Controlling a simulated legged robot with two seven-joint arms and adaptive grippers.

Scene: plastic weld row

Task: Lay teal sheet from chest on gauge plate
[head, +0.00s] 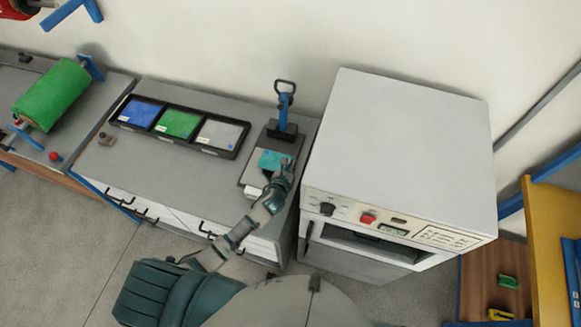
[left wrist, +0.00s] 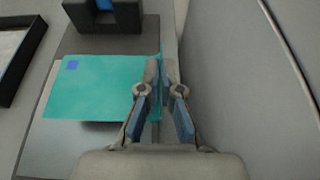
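The teal sheet (head: 272,159) is over the pale gauge plate (head: 253,180) at the right end of the grey bench. In the left wrist view the sheet (left wrist: 105,85) bears a small blue square, and a dark shadow shows along its near edge. The plate (left wrist: 45,150) shows below and left of it. My left gripper (head: 287,168) is at the sheet's right edge. In the left wrist view its fingers (left wrist: 161,75) are close together with teal between them, so it looks shut on that edge. The white drawer chest (head: 205,218) is under the bench. My right gripper is not in view.
A blue-handled upright tool (head: 285,108) stands behind the plate. A black tray (head: 178,128) holds blue, green and grey sheets to the left. A tall white machine (head: 400,150) stands close on the right. The bench between tray and plate is mostly clear.

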